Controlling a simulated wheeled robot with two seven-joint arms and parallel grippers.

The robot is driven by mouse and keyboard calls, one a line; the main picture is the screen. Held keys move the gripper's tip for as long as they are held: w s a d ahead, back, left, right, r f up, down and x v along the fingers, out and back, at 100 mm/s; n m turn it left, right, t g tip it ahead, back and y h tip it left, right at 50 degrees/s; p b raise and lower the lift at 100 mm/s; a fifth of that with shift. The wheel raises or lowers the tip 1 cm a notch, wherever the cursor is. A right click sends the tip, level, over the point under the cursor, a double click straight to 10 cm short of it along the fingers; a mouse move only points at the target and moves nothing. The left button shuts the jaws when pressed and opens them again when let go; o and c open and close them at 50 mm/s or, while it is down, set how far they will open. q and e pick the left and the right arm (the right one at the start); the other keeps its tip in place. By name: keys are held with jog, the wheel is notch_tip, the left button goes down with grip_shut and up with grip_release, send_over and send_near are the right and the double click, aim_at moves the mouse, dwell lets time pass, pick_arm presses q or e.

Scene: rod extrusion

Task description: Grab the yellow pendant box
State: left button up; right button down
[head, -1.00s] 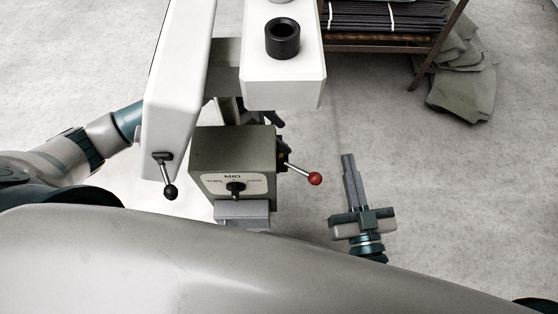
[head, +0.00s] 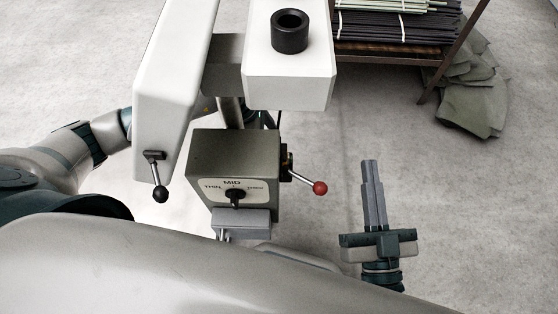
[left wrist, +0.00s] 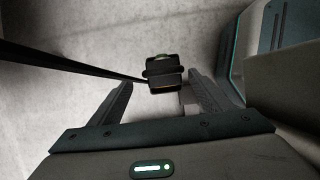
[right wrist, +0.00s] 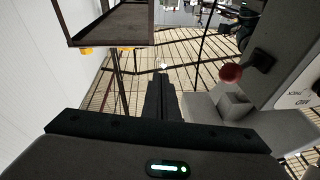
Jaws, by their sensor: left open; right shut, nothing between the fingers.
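A small dark box with a yellow-green strip (left wrist: 164,71) shows in the left wrist view, on or beside a long black bar or cable. It is probably the pendant box; little yellow shows. My left gripper (left wrist: 158,88) is open, its fingers on either side of the box in that view. I cannot tell whether they touch it. In the head view, my left arm passes behind the white machine (head: 172,85), which hides the gripper. My right gripper (head: 370,165) is shut and empty, right of the machine; its closed fingers (right wrist: 163,85) show in the right wrist view.
A grey control box (head: 235,155) marked MID has a black knob and a red-balled lever (head: 319,188). A white block with a black ring (head: 289,32) stands above it. A rack of rods (head: 395,30) and grey sacks (head: 475,95) lie at back right. Floor between is clear.

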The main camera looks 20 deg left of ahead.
aim_at(283, 146)
pick_arm(q)
jog(key=shift+f, duration=0.15)
pick_arm(e)
jog(key=shift+r, duration=0.15)
pick_arm(q)
jog(key=shift+s+d+f, duration=0.1)
jog(key=shift+d+f, duration=0.15)
jog(key=shift+f, duration=0.2)
jog(key=b+x, duration=0.1)
jog(key=x, duration=0.2)
jog(key=shift+s, duration=0.2)
jog(key=shift+w+d+f, duration=0.1)
jog(key=shift+d+f, duration=0.2)
jog(key=shift+f, duration=0.3)
pick_arm(e)
jog(key=s+r+t, duration=0.2)
jog(key=r, duration=0.1)
jog(key=shift+s+r+y, duration=0.1)
jog(key=shift+r+y, duration=0.1)
jog(key=shift+y, duration=0.2)
pick_arm(q)
jog(key=shift+c, duration=0.4)
jog(key=c, duration=1.6)
jog(key=shift+r, duration=0.15)
